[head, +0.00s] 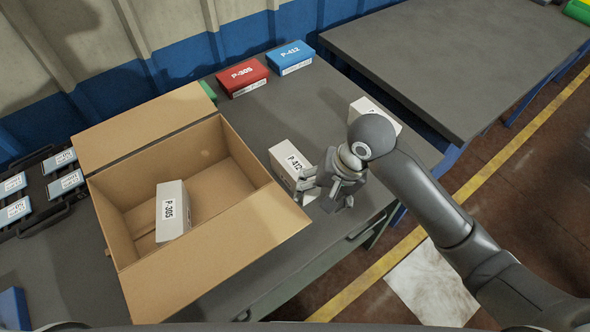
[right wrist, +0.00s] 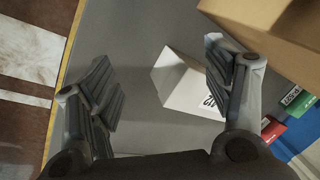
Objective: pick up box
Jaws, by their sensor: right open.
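A white box labelled P-412 (head: 289,163) lies on the grey table, right of the open cardboard box. It also shows in the right wrist view (right wrist: 188,82), partly behind one finger. My right gripper (head: 325,190) is open beside the white box, at its right end. In the right wrist view my right gripper (right wrist: 165,95) has its fingers wide apart with nothing held between them. Another white box (head: 366,106) stands farther back, partly hidden by my right arm. A white box labelled P-305 (head: 173,211) lies inside the cardboard box. My left gripper is not in view.
A red box (head: 243,77) and a blue box (head: 290,58) are at the back. A black tray with labelled items (head: 40,190) is at left. Another grey table (head: 450,60) stands at the upper right.

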